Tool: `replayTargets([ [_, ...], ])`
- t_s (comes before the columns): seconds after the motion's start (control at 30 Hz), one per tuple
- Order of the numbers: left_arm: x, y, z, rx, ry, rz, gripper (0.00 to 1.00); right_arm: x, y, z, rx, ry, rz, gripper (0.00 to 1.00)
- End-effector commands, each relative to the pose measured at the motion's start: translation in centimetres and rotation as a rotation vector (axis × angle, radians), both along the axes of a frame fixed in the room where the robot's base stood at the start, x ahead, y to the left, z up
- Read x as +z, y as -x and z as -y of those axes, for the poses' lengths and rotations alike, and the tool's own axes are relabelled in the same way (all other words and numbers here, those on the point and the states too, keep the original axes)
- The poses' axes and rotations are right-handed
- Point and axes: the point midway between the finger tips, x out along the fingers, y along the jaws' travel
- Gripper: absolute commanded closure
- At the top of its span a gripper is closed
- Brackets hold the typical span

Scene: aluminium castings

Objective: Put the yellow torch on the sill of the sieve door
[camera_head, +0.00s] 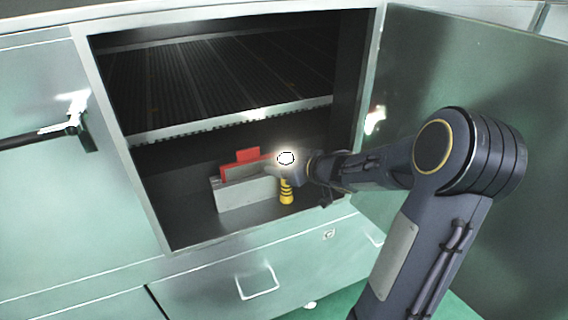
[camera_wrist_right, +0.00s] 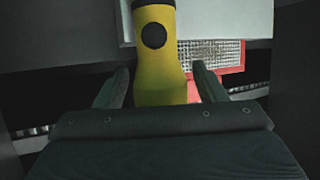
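The yellow torch (camera_head: 286,194) stands upright on the floor inside the open cabinet compartment, its lit white lens facing up. My right gripper (camera_head: 290,174) reaches in from the right at the torch's upper part. In the right wrist view the torch (camera_wrist_right: 160,60), with a black round button, lies between the two fingers (camera_wrist_right: 162,78). Narrow gaps show on both sides of it, so the gripper looks open around it. The torch's head is hidden behind the gripper's palm there. The sieve door (camera_head: 480,120) stands open at the right. My left gripper is not in view.
A grey box (camera_head: 245,196) with red pieces (camera_head: 247,156) stands just left of the torch. Dark sieve panels (camera_head: 220,80) with a pale front edge lie above. The compartment's front sill (camera_head: 255,232) runs below, over a drawer with a handle (camera_head: 258,284). Floor at the left is clear.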

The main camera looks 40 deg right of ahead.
Motion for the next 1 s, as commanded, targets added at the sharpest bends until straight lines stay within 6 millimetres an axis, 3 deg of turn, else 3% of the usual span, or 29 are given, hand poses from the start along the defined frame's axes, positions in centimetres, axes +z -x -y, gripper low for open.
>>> replayTargets([
  [0.37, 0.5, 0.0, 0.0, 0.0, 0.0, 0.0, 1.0, 0.8, 0.5, 0.2, -0.002, 0.002, 0.0, 0.36],
  [0.8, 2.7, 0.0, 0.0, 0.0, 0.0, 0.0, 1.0, 4.3, 8.6, 1.4, -0.004, 0.001, 0.0, 0.36],
  [1.0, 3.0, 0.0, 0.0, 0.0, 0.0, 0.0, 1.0, 5.0, 10.6, 1.7, -0.001, 0.0, 0.0, 0.36],
])
